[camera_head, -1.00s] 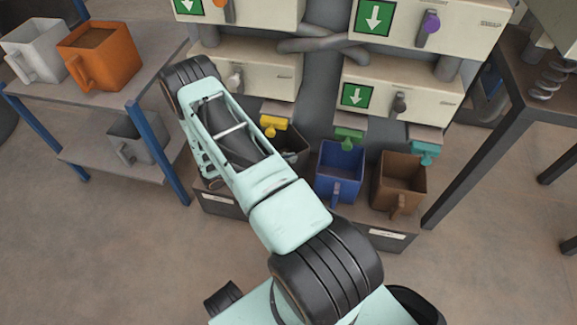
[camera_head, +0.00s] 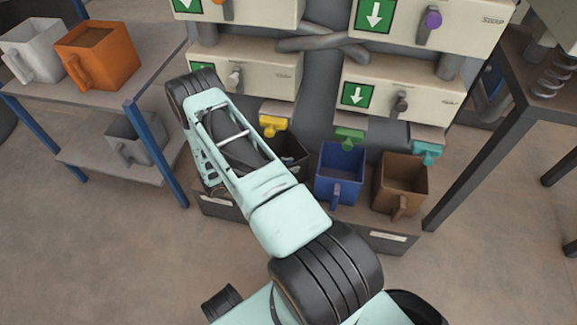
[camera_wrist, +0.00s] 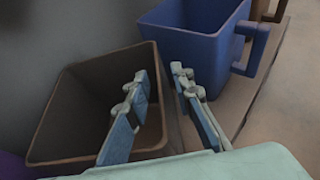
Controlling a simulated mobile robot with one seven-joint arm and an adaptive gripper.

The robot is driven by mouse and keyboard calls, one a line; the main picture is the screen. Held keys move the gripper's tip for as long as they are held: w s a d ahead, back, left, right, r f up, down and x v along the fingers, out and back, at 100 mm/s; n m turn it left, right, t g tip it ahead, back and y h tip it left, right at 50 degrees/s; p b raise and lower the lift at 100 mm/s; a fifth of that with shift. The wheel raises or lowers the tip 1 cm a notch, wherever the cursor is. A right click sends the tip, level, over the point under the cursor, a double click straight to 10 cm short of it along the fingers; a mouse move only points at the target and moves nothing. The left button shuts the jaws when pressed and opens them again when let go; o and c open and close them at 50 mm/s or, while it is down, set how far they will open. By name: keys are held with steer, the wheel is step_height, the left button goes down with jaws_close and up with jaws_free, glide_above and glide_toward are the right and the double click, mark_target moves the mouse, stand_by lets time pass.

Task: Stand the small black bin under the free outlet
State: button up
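The small black bin (camera_head: 294,150) stands upright on the low ledge beneath the yellow outlet (camera_head: 274,125), partly hidden behind my arm in the head view. In the wrist view the bin (camera_wrist: 75,80) looks empty, and its opening fills the left. My gripper (camera_wrist: 160,77) straddles its right wall, with one finger over the inside and one outside. A gap shows between the fingers, so it looks open. The bin's handle cannot be made out. My gripper is hidden in the head view.
A blue bin (camera_head: 339,172) stands beside it under the green outlet (camera_head: 349,138), and a brown bin (camera_head: 402,183) under the teal outlet (camera_head: 427,152). A shelf (camera_head: 130,95) at left holds white (camera_head: 36,48) and orange (camera_head: 98,52) bins, with a grey bin (camera_head: 137,138) below.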

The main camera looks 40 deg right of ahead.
steer(key=shift+r, duration=0.2)
steer(key=p+v, duration=0.3)
steer(key=v, duration=0.9)
steer(key=shift+p, duration=0.3)
